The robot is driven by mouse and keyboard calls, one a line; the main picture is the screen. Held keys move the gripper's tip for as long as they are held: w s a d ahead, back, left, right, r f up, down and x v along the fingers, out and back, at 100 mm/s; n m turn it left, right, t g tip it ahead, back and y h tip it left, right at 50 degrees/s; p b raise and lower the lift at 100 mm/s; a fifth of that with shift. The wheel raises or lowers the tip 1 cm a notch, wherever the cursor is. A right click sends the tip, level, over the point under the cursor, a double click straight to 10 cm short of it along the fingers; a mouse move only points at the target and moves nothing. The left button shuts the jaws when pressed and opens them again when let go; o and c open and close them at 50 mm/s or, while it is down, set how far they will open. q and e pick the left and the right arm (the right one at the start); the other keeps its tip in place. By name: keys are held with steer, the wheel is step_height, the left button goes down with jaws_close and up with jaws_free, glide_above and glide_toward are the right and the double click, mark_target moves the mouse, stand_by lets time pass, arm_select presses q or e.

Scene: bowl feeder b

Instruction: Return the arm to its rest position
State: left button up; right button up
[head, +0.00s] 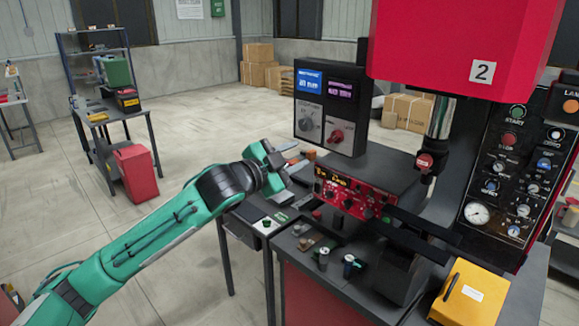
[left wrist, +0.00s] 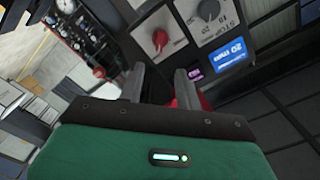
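My left arm (head: 140,235) is green and reaches in from the lower left of the head view. My left gripper (head: 291,156) is held in the air, in front of and left of the dark control box with two displays (head: 330,108). In the left wrist view its two grey fingers (left wrist: 160,86) stand apart with a gap between them, and I see nothing held. That box's knobs and blue display also show in the left wrist view (left wrist: 232,52). My right gripper is in neither view.
A red-fronted control unit (head: 350,193) sits on the bench just right of the gripper. A red press head marked 2 (head: 465,40) stands at the right, by a dial panel (head: 515,165). A yellow box (head: 470,295) is at lower right. The floor left of the arm is open.

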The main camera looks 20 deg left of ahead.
arm_select(q)
steer(key=shift+s+a, duration=0.2)
steer(key=shift+s, duration=0.4)
